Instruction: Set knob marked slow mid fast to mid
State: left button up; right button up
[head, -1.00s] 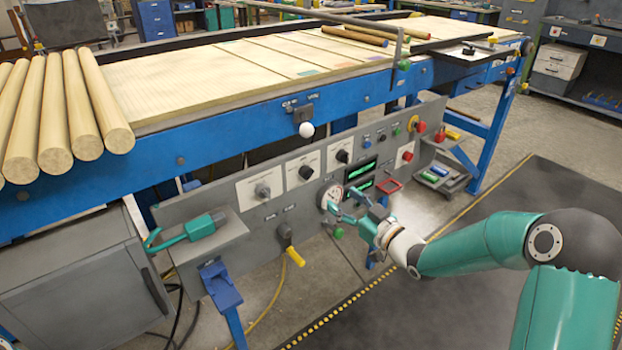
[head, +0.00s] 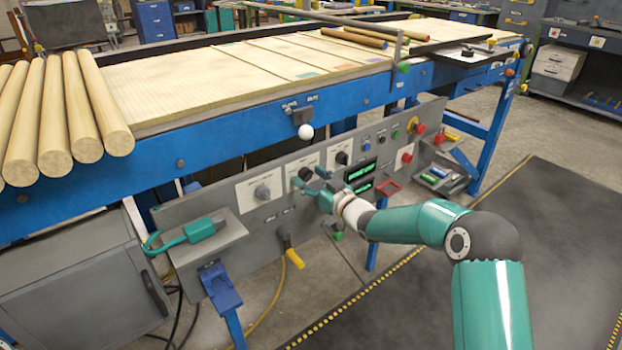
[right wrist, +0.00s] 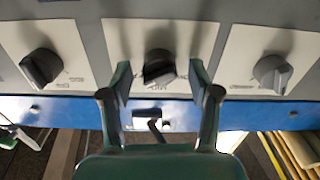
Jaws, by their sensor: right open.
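Three knobs on white plates sit in a row on the grey control panel (head: 215,200): a grey knob (head: 262,191), a black middle knob (head: 305,173) and a dark knob (head: 341,157). Their lettering is too small to read surely, so I cannot tell which is marked slow mid fast. My right gripper (head: 309,180) is open and empty in front of the middle plate. In the right wrist view the middle knob (right wrist: 158,68) shows between the open fingertips (right wrist: 160,84), with the dark knob (right wrist: 41,67) to the left and the grey knob (right wrist: 272,72) to the right. Contact is unclear. My left gripper is not in view.
A green tool (head: 200,229) lies on a shelf left of the knobs. A yellow-handled lever (head: 292,255) hangs below them. The blue conveyor beam (head: 235,132) runs above the panel.

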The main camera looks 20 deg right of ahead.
jog(key=c, duration=1.1)
jog(key=shift+c, duration=0.2)
jog(key=shift+f, duration=0.1)
jog(key=shift+f+n+b, duration=0.15)
jog(key=shift+n+b, duration=5.75)
jog(key=shift+b, duration=1.3)
jog(key=shift+a, duration=0.1)
